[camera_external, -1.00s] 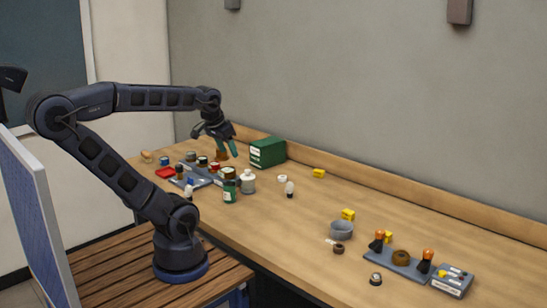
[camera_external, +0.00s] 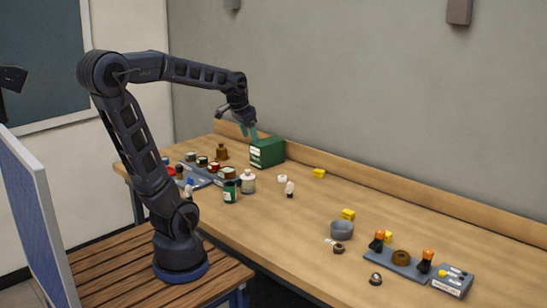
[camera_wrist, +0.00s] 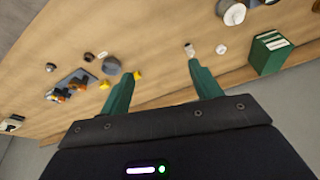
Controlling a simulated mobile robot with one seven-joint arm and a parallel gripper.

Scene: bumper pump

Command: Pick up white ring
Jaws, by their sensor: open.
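The white ring (camera_external: 282,178) is small and lies flat on the wooden table, to the right of and in front of the green box. It also shows in the wrist view (camera_wrist: 221,49), to the right of the right fingertip. My gripper (camera_external: 252,133) has green fingers and hangs above the table near the green box. In the wrist view my gripper (camera_wrist: 163,70) has its fingers spread wide, with nothing between them but distant table.
The green box (camera_external: 267,153) stands near the back ledge. A small white and dark item (camera_external: 290,188) stands close to the ring. A grey bowl (camera_external: 342,229) is on the right, with free table between.

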